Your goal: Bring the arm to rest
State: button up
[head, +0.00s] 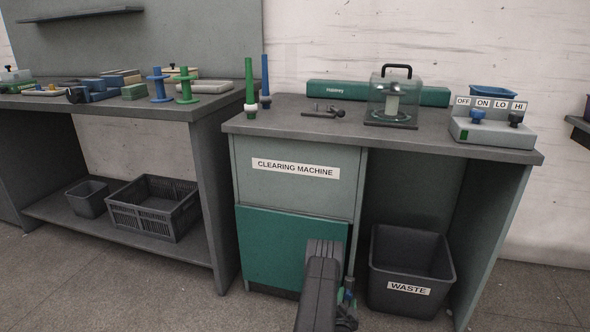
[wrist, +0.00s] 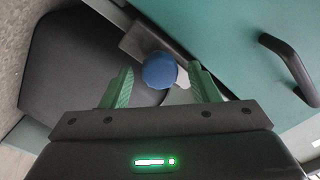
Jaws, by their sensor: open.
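My arm (head: 320,288) reaches low in front of the clearing machine's green door (head: 285,245). In the wrist view my gripper (wrist: 162,76) is open, with its two green fingers spread apart. A round blue knob (wrist: 160,71) shows in the gap between the fingertips, beside a grey bracket (wrist: 135,42) at the cabinet edge. The fingers look clear of the knob, but I cannot tell how far beyond them it lies. In the head view the gripper is mostly hidden by my arm; small blue and green parts show beside it.
The black waste bin (head: 410,270) stands just right of my arm. The door's dark handle (wrist: 288,68) shows in the wrist view. Above are the worktop (head: 300,125), a clear-covered device (head: 392,98) and a switch box (head: 495,130). A bench (head: 120,103) stands left; floor is free in front.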

jog(key=p+v, duration=0.5)
jog(key=v, duration=0.9)
jog(key=b+x, duration=0.5)
jog(key=x, duration=0.8)
jog(key=shift+w+f, duration=0.15)
jog(key=shift+w, duration=0.05)
jog(key=shift+w+d, duration=0.15)
jog(key=shift+w, duration=0.2)
jog(key=n, duration=0.8)
jog(key=shift+n, duration=0.3)
jog(key=n, duration=0.4)
jog(key=shift+n, duration=0.3)
jog(key=shift+a+n, duration=0.2)
jog(key=shift+n, duration=1.9)
